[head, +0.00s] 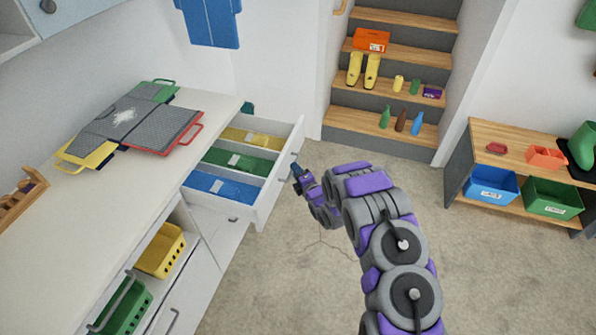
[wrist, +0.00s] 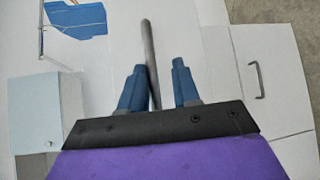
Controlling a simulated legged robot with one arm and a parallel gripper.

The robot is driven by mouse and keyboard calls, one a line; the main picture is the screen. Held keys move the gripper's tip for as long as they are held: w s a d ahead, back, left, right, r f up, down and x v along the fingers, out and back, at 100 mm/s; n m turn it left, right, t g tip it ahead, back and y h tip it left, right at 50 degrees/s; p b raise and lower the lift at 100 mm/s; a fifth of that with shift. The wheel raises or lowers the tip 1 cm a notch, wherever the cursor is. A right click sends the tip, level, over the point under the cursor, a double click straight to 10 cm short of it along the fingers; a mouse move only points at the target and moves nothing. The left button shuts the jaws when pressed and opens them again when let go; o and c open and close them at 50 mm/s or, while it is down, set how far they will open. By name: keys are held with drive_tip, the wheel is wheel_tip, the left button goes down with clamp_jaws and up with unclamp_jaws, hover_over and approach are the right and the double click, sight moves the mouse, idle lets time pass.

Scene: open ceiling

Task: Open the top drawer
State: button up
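The top drawer (head: 268,192) is pulled out from the white counter unit. Yellow (head: 250,139), green (head: 237,161) and blue (head: 222,187) sections show inside it. My gripper (head: 297,172) is at the outer side of the drawer front in the head view. In the wrist view, the two blue fingers of my gripper (wrist: 158,85) are apart, with a grey bar handle (wrist: 148,50) between them. The handle lies close to the left finger, with a gap to the right one. Whether the left finger touches it cannot be told.
The white countertop (head: 125,185) holds folded grey mats (head: 125,118) and a wooden rack (head: 20,200). Yellow (head: 160,250) and green (head: 125,310) baskets sit below. Stairs (head: 385,125) stand behind, and a wooden shelf (head: 515,145) with bins is at right. The floor between is clear.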

drive_tip(key=shift+o, duration=1)
drive_tip(key=shift+a, duration=0.2)
drive_tip(key=shift+r, duration=0.1)
drive_tip(key=p+v, duration=0.2)
drive_tip(key=v, duration=1.5)
drive_tip(key=shift+p, duration=0.4)
drive_tip(key=shift+s, duration=0.15)
